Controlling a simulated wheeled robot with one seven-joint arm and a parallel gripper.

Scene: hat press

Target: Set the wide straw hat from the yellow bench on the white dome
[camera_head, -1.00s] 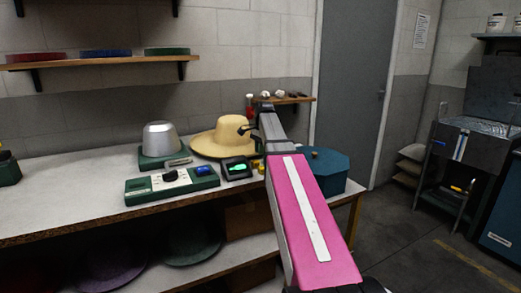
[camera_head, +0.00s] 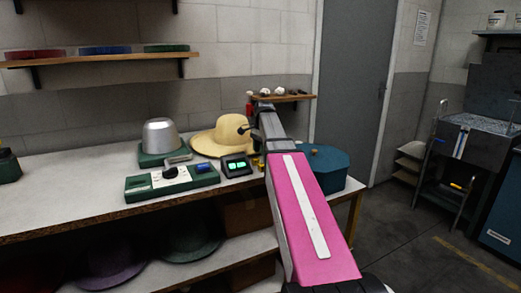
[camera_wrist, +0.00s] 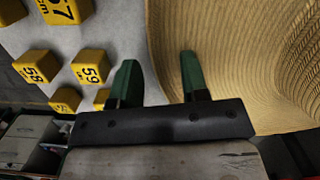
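The dome stands bare on a green base; I see no clearly white dome. My gripper (camera_wrist: 160,72) is at the hat's right side, and its tip (camera_head: 246,130) is partly hidden in the head view. In the wrist view its two green fingers are apart. The right finger overlaps the straw brim (camera_wrist: 230,80), and the brim's edge runs between the fingers. I cannot tell whether they touch it.
A green control box (camera_head: 172,183) and a small display (camera_head: 236,166) stand in front. Yellow numbered blocks (camera_wrist: 90,68) lie beside the brim. A blue octagonal box (camera_head: 328,165) is at the right end. A small wall shelf (camera_head: 285,98) is behind my arm.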

